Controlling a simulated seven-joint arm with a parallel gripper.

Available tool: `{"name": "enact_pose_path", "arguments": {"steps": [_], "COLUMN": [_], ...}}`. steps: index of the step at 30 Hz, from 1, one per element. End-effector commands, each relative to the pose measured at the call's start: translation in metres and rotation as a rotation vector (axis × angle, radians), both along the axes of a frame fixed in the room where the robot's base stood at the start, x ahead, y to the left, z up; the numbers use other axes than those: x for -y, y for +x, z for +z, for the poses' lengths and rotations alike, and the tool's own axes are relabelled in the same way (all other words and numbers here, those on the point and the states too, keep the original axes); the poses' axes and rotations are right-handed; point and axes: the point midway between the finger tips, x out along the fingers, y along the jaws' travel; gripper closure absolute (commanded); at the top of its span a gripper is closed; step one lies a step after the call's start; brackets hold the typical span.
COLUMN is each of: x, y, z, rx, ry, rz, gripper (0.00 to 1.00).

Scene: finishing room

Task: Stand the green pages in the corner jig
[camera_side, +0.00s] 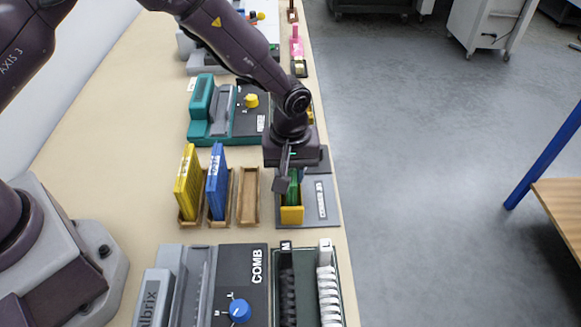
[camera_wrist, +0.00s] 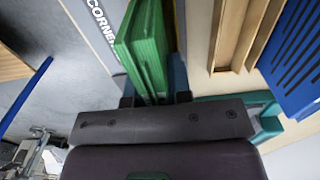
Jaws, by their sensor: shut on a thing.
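The green pages (camera_side: 294,190) stand on edge between the fingers of my gripper (camera_side: 288,178), which is shut on them. In the wrist view the green pages (camera_wrist: 148,45) stick out from between the fingers (camera_wrist: 155,88). The corner jig (camera_side: 322,205) is a grey plate with a printed label and a yellow block (camera_side: 292,215) at its near left part. The pages are over the jig's left part, just behind the yellow block. My gripper hides their upper part, and I cannot tell whether their lower edge touches the plate.
An empty wooden holder (camera_side: 248,197) stands left of the jig. Blue pages (camera_side: 216,180) and yellow pages (camera_side: 187,182) stand in similar holders further left. A teal machine (camera_side: 204,105) is behind, a COMB machine (camera_side: 240,285) and a tray of combs (camera_side: 334,262) in front.

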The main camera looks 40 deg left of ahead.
Motion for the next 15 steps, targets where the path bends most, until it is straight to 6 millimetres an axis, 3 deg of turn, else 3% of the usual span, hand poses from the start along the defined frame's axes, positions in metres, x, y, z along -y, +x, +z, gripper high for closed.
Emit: {"name": "enact_pose_path", "arguments": {"steps": [10,15], "x": [0.0,0.0], "y": [0.0,0.0], "z": [0.001,0.012], "rx": [0.0,0.001], "ry": [0.0,0.0], "rz": [0.0,0.0], "gripper": [0.7,0.7]}}
